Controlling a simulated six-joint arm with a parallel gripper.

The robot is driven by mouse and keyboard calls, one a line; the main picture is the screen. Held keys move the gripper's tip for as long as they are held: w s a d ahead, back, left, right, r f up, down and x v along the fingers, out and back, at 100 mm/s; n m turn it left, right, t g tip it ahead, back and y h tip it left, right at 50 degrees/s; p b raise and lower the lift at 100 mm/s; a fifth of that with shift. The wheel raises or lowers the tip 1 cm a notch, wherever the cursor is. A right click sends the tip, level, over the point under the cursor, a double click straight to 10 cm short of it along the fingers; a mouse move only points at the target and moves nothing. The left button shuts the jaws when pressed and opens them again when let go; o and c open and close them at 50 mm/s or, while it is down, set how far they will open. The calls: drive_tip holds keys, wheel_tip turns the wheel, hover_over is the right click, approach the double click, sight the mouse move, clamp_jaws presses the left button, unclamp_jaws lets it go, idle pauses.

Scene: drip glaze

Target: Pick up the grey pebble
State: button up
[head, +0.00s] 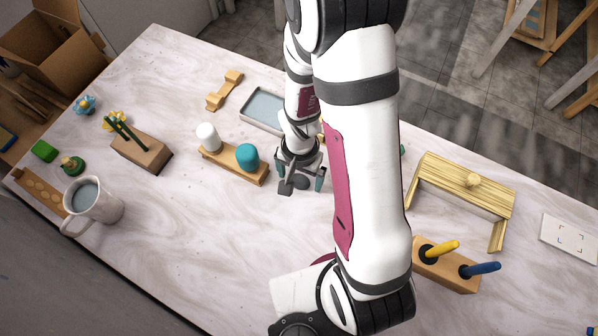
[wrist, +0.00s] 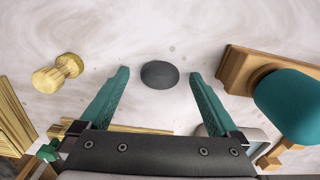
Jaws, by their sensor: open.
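The grey pebble (wrist: 160,74) is a dark, smooth oval on the pale marbled table. In the wrist view it sits between the tips of my gripper (wrist: 159,75), with a gap on each side. The teal fingers are wide apart and hold nothing. In the head view my gripper (head: 299,184) is low over the middle of the table, to the right of the wooden stand with the white and teal pegs. The pebble (head: 301,182) shows there as a dark round patch, partly hidden by the gripper. I cannot tell the exact height of the fingertips above the table.
The wooden stand (head: 222,165) with its teal peg (head: 247,154) is close on the gripper's left; in the wrist view this peg (wrist: 290,104) is at right. A wooden knob-shaped piece (wrist: 57,73) lies at left there. A shallow tray (head: 262,108) is behind. Table in front is clear.

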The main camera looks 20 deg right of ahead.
sight(304, 179)
drive_tip(key=c, duration=1.5)
drive_tip(key=shift+r, duration=0.1)
drive_tip(key=r, duration=0.2)
drive_tip(key=d+r, duration=0.1)
drive_tip(key=r, duration=0.1)
drive_tip(key=shift+s+r, duration=0.15)
drive_tip(key=shift+r, duration=0.15)
drive_tip(key=s+d+r, duration=0.5)
drive_tip(key=d+r, duration=0.1)
drive_tip(key=d, duration=0.3)
drive_tip(key=shift+s+r, duration=0.15)
drive_tip(key=shift+s, duration=0.15)
